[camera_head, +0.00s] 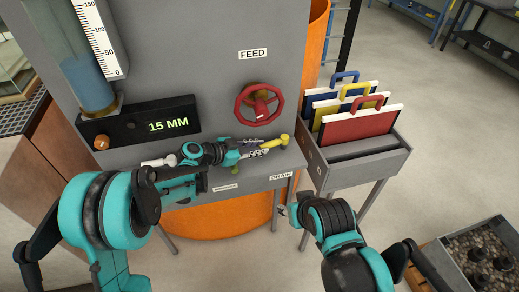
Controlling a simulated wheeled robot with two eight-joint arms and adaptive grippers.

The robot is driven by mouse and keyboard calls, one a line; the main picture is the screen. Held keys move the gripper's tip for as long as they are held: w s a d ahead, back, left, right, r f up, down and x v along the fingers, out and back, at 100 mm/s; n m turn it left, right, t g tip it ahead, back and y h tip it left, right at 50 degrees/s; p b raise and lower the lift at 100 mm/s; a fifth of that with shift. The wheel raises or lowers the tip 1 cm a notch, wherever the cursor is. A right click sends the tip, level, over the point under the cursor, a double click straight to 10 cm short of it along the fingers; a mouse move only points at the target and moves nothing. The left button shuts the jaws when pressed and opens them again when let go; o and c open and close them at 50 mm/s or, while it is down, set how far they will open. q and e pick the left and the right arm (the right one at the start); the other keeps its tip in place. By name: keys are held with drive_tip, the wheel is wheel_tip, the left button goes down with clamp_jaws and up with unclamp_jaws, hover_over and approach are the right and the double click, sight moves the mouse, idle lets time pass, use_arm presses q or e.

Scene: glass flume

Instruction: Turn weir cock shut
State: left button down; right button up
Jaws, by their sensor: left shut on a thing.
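A yellow cock handle (278,143) sticks out at the right end of the grey panel's lower ledge, above a label reading DRAIN (281,176). My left gripper (262,148) reaches across the ledge from the left, with its fingers shut on the yellow handle. A green cock handle (235,170) shows partly under the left gripper, above a label (225,187) too small to read. A white handle (157,161) sits farther left, partly behind my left arm. No readable label marks the weir cock. My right gripper (285,211) is low, right of the ledge, away from the handles.
A red FEED handwheel (259,104) is on the panel above the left gripper. A display (168,126) reads 15 MM. A grey rack (365,160) of coloured boards stands to the right. An orange tank (217,219) is below the ledge. A crate (470,250) stands lower right.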

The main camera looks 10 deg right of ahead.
use_arm(q)
drive_tip(key=c, duration=1.3)
unclamp_jaws()
drive_tip(key=shift+c, duration=0.2)
drive_tip(key=v, duration=1.2)
drive_tip(key=shift+f, duration=0.1)
